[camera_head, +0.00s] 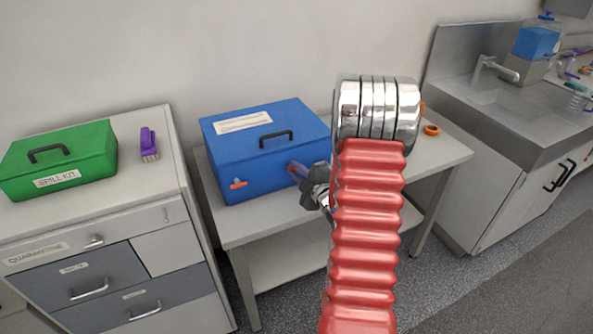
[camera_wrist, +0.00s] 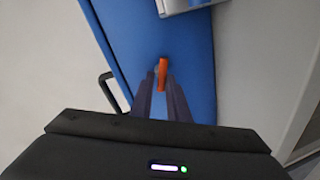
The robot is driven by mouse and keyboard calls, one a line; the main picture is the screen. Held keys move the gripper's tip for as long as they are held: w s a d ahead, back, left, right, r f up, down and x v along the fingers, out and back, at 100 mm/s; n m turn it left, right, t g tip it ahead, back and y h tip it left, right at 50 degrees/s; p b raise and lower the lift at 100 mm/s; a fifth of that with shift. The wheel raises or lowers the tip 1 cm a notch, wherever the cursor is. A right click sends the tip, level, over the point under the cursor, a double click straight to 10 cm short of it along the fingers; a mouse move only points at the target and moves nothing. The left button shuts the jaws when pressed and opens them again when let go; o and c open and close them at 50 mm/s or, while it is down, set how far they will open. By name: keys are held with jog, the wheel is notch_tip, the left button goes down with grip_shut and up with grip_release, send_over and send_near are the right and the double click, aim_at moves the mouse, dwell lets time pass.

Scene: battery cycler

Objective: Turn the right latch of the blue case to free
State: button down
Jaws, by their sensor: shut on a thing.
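The blue case (camera_head: 254,181) stands on a light grey table, with its lid down and a black handle (camera_head: 276,136) on top. Its left latch (camera_head: 238,184) is orange and shows on the front face. In the wrist view the right latch (camera_wrist: 162,73) is an orange tab on the blue front, between my fingertips. My gripper (camera_wrist: 161,88) is shut on this latch. In the head view my gripper (camera_head: 296,170) reaches the right part of the case's front, and my arm and gripper hide the right latch there.
A green spill kit case (camera_head: 85,158) and a purple brush (camera_head: 148,143) sit on the drawer cabinet at left. An orange ring (camera_head: 431,130) lies on the table's right part. A steel sink unit (camera_head: 500,130) stands at right.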

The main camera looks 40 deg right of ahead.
jog(key=n, duration=0.2)
jog(key=a+f+n, duration=0.1)
jog(key=n, duration=0.1)
jog(key=shift+f+g+h, duration=0.2)
jog(key=shift+g+h, duration=0.1)
jog(key=shift+h, duration=0.1)
jog(key=c, duration=1.8)
grip_release()
jog(key=shift+d, duration=0.15)
jog(key=shift+c, duration=0.2)
jog(key=shift+d+r, duration=0.1)
jog(key=shift+r, duration=0.1)
jog(key=shift+s+r, duration=0.1)
